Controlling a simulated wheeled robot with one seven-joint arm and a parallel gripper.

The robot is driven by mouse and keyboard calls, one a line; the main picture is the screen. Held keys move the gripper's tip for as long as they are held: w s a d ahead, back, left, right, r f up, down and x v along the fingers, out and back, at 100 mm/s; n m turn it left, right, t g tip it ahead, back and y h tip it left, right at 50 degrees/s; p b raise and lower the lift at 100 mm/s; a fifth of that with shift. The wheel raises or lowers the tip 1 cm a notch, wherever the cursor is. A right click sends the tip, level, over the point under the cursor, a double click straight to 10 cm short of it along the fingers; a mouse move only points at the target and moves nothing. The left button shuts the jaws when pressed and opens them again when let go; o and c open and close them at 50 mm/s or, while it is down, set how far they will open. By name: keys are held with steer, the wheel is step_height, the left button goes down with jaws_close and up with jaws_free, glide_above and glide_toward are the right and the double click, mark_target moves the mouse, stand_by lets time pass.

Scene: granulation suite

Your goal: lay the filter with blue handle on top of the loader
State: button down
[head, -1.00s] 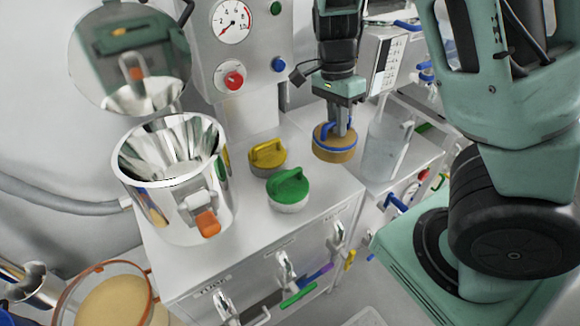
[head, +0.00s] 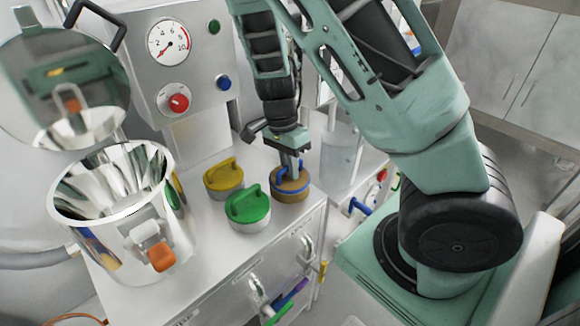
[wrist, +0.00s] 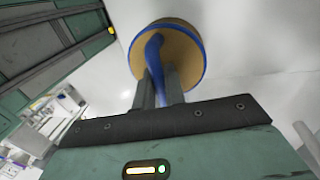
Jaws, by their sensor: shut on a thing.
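The filter with blue handle (head: 291,186) is a round tan disc with a blue rim. My gripper (head: 290,167) is shut on its blue handle from above, and the filter also shows in the wrist view (wrist: 180,55). It is over the right part of the white cabinet top, right of the green-handled filter; I cannot tell whether it touches the surface. The loader seems to be the shiny metal vessel (head: 118,225) with a funnel mouth at the left. Its round lid is raised behind it, and its mouth is open with no filter on it.
A green-handled filter (head: 248,208) and a yellow-handled one (head: 223,178) stand on the cabinet top between the vessel and my gripper. A clear container (head: 342,158) is close on the right. A control panel with a gauge (head: 169,43) rises behind.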

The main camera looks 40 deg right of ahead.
steer(key=shift+f, duration=0.15)
steer(key=c, duration=1.5)
jaws_free()
steer(key=shift+o, duration=0.2)
step_height(320, 180, up, 12)
steer(key=w+p, duration=0.2)
steer(key=p, duration=0.1)
steer(key=s+a+r+n+t, duration=0.1)
steer(key=s+a+r+n, duration=0.1)
steer(key=s+a+n, duration=0.7)
steer(key=s+a+r+n+t, duration=0.1)
steer(key=s+a+r+n, duration=0.1)
steer(key=s+a+n, duration=0.7)
steer(key=a+n, duration=0.5)
steer(key=n, duration=0.2)
steer(key=shift+y, duration=0.3)
steer(key=shift+s, duration=0.1)
